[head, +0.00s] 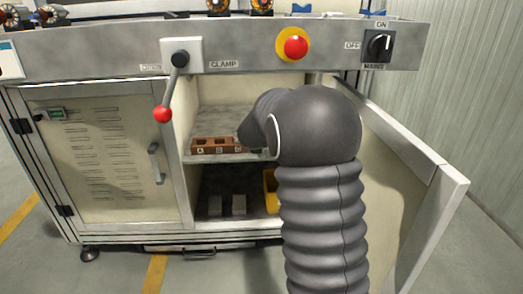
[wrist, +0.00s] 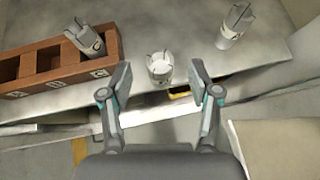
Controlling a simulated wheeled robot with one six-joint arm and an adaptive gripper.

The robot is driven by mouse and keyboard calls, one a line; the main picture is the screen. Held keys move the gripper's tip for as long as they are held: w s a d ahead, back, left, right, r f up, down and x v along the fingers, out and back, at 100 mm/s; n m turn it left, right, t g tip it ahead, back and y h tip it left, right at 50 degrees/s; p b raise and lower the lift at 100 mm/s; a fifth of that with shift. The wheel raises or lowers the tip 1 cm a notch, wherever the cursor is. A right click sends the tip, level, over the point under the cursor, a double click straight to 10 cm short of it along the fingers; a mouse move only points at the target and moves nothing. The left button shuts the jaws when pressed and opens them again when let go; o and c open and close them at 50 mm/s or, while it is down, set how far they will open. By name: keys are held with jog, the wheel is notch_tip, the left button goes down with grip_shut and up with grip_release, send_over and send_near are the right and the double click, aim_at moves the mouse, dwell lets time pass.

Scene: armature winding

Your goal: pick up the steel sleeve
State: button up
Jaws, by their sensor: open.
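Three grey, slotted cylindrical parts show in the wrist view, and I cannot tell for sure which is the steel sleeve. One pale part (wrist: 159,68) stands near the shelf's front edge, between the lines of my fingers. Another part (wrist: 236,22) is on the shelf at upper right. The third part (wrist: 84,38) sits tilted in the right-end compartment of a brown rack. My gripper (wrist: 160,73) is open, its fingertips either side of the pale part, with no clear contact. In the head view, my arm hides the gripper and these parts.
The brown rack (head: 218,146) has lettered compartments and stands on the cabinet shelf (head: 215,122). An open door (head: 400,200) flanks my arm on the right. Below are two grey blocks (head: 238,204) and a yellow bin (head: 270,190). A red-knobbed clamp lever (head: 170,90) hangs in front.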

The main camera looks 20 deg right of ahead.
jog(key=shift+x, duration=1.7)
grip_shut()
jog(key=shift+r, duration=0.1)
